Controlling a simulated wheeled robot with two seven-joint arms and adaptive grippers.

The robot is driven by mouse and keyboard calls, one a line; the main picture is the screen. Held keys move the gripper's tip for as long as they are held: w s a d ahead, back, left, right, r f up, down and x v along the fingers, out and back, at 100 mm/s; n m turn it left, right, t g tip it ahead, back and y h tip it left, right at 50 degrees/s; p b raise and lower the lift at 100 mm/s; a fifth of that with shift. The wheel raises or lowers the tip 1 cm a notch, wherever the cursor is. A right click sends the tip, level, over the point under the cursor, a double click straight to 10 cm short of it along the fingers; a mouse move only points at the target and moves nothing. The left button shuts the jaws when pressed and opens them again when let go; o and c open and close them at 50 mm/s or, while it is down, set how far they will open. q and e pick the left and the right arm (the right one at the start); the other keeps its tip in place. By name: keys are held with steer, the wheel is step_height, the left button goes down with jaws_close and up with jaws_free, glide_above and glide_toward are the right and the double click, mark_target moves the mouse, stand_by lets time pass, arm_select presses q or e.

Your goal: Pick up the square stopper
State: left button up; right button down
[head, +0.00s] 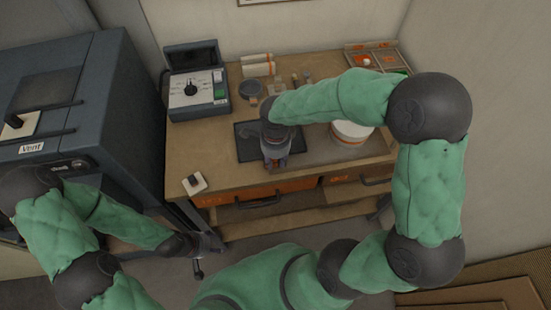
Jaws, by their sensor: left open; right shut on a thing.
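My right gripper (276,161) points down over the dark tray (247,153) in the middle of the workbench. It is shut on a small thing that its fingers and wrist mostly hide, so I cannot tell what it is. My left gripper (212,244) is open and empty, low in front of the bench's left front edge. I cannot make out a square stopper for certain. A small white block with a dark part (195,183) lies at the bench's front left corner.
A grey control box (197,92) with an open lid stands at the bench's back left. White rolls (257,65) and a round dark dish (251,89) are behind the tray. A white round tub (351,132) stands to the right. A dark vent cabinet (75,105) is at left.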

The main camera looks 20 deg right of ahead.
steer(key=c, duration=1)
jaws_free()
steer(key=shift+c, duration=0.2)
steer(key=shift+o, duration=0.4)
